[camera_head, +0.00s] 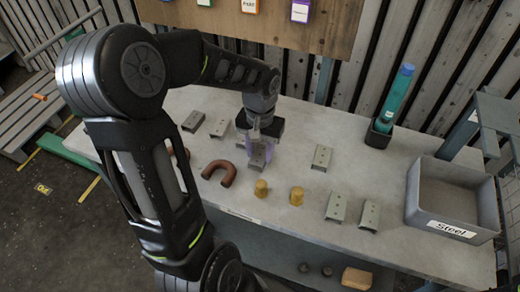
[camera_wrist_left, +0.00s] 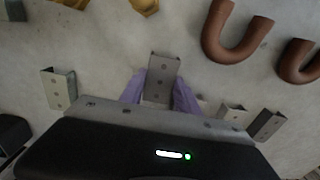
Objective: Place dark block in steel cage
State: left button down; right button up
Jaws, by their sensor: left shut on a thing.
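My left gripper (camera_head: 259,151) has purple fingers and points down over the middle of the table. It is shut on a dark grey metal block (camera_head: 257,164), a bent channel piece with holes. In the left wrist view this block (camera_wrist_left: 161,78) sits between the two purple fingers. I cannot tell whether it touches the table top. The grey bin labelled "Steel" (camera_head: 455,226) stands at the right end of the table, open at the top, well to the right of the gripper. My right gripper is not in view.
Similar grey pieces (camera_head: 321,157) (camera_head: 336,206) lie around the table (camera_head: 290,222).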

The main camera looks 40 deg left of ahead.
aim_at(260, 155)
pick_arm(q)
jog(key=shift+f, duration=0.2)
jog(key=c, duration=0.9)
grip_release()
jog(key=shift+r, duration=0.15)
notch_tip(260, 155, up, 12)
jog(key=shift+r+b, duration=0.1)
jog(key=shift+b, duration=0.3)
jog(key=shift+o, duration=0.5)
